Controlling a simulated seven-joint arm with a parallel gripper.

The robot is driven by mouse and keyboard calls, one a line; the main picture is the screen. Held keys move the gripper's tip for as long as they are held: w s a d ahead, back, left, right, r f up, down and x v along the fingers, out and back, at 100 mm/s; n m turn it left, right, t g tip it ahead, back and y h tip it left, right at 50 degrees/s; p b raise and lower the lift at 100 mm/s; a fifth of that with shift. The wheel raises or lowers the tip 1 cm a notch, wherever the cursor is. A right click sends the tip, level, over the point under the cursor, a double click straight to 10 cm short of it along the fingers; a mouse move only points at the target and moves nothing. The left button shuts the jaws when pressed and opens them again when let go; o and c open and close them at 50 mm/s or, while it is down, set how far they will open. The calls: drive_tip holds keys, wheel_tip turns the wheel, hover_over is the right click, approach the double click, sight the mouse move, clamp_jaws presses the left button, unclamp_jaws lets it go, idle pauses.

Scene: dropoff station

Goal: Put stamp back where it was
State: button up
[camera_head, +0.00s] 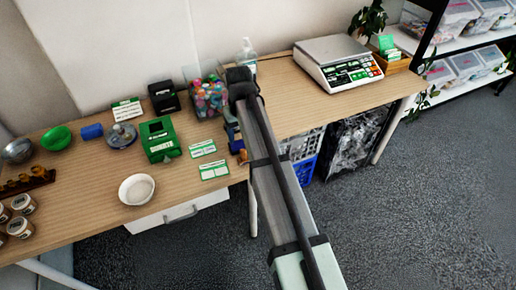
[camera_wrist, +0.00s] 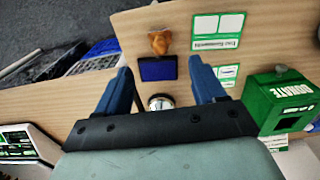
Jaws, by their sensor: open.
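The likely stamp, a small orange-brown piece with a rounded knob (camera_wrist: 158,42), stands on the wooden table near its front edge. In the head view an orange-brown bit (camera_head: 243,157) shows beside my arm. A dark blue pad (camera_wrist: 157,69) lies next to it. My gripper (camera_wrist: 160,66) is open above the table, its two blue fingers apart with nothing held between them. In the wrist view the stamp is beyond the fingertips, past the pad. In the head view my arm hides most of this spot.
A round silvery item (camera_wrist: 161,102) shows between the fingers, partly covered. Green-and-white cards (camera_head: 208,159) and a green donation box (camera_head: 160,139) stand to the left, with a candy bin (camera_head: 209,97) behind. A scale (camera_head: 338,63) stands at the right. Bare table (camera_head: 285,105) lies between arm and scale.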

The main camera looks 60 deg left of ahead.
drive_tip(key=w+d+f+m+h, duration=0.1)
drive_tip(key=w+d+f+m, duration=0.3)
drive_tip(key=w+d+f, duration=1.4)
drive_tip(key=w+d+f+m+g, duration=0.1)
drive_tip(key=w+d+f, duration=0.25)
drive_tip(key=d, duration=0.35)
drive_tip(key=w+d+f+m+h, duration=0.1)
drive_tip(key=w+d+f+m, duration=0.15)
drive_tip(key=d+f, duration=0.35)
drive_tip(key=w+d+f+m+g, duration=0.1)
drive_tip(key=w+d+f, duration=0.3)
drive_tip(key=d, duration=0.4)
drive_tip(key=s+d+f+m+g, duration=0.15)
drive_tip(key=d+f, duration=0.35)
drive_tip(key=d, duration=0.7)
drive_tip(key=s+d+f+m+g, duration=0.1)
drive_tip(key=s+d+f+m, duration=0.3)
drive_tip(key=d, duration=0.8)
drive_tip(key=s+d+f+m+g+y, duration=0.1)
drive_tip(key=s+d+f+m, duration=0.1)
drive_tip(key=s+d, duration=0.5)
drive_tip(key=s+d+f+m+g+y, duration=0.1)
drive_tip(key=s+d+f+m, duration=0.1)
drive_tip(key=s+d, duration=0.6)
drive_tip(key=shift+s+f, duration=0.15)
drive_tip(key=shift+f, duration=0.75)
